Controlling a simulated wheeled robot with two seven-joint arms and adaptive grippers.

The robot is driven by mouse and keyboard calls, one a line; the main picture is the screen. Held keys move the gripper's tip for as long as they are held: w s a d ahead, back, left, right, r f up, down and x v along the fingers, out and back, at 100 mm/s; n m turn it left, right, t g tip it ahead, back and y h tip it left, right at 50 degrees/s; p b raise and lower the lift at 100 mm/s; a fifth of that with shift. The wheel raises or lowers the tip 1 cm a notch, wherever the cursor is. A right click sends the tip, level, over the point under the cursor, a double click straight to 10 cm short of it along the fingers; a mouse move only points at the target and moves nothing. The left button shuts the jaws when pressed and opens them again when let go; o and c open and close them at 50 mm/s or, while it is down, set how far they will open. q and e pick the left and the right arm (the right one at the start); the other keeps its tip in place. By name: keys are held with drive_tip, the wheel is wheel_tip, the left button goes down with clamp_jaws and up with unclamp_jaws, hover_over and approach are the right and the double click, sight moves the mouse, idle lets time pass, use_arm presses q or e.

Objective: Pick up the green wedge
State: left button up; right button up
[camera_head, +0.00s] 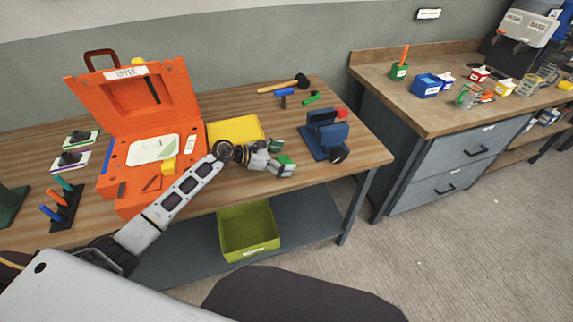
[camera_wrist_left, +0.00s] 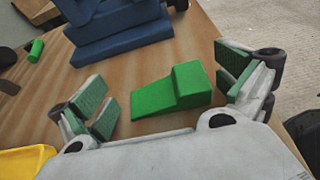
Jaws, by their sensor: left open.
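The green wedge (camera_wrist_left: 172,90) lies on the wooden table in the left wrist view, a bright green block with a raised step at its right end. My left gripper (camera_wrist_left: 166,92) is open, with one green-padded finger on each side of the wedge and visible gaps to both. Nothing is held. In the head view my left gripper (camera_head: 280,157) is near the table's front edge, right of the yellow tray. A bright green patch shows by its fingertips there; I cannot tell whether it is wedge or pad. My right gripper is not in view.
A blue vise-like block (camera_head: 323,140) stands just beyond the gripper. The yellow tray (camera_head: 235,130) and open orange case (camera_head: 119,151) are to its left. A green cylinder (camera_head: 311,99) and black mallet (camera_head: 284,86) lie farther back. A lime bin (camera_head: 249,232) is on the lower shelf.

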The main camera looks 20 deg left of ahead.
use_arm(q)
drive_tip(key=shift+c, duration=0.3)
drive_tip(key=c, duration=0.9)
wheel_tip(320, 180, up, 28)
drive_tip(key=shift+f+b, duration=0.1)
drive_tip(key=shift+b, duration=0.3)
idle(0.4)
idle(0.4)
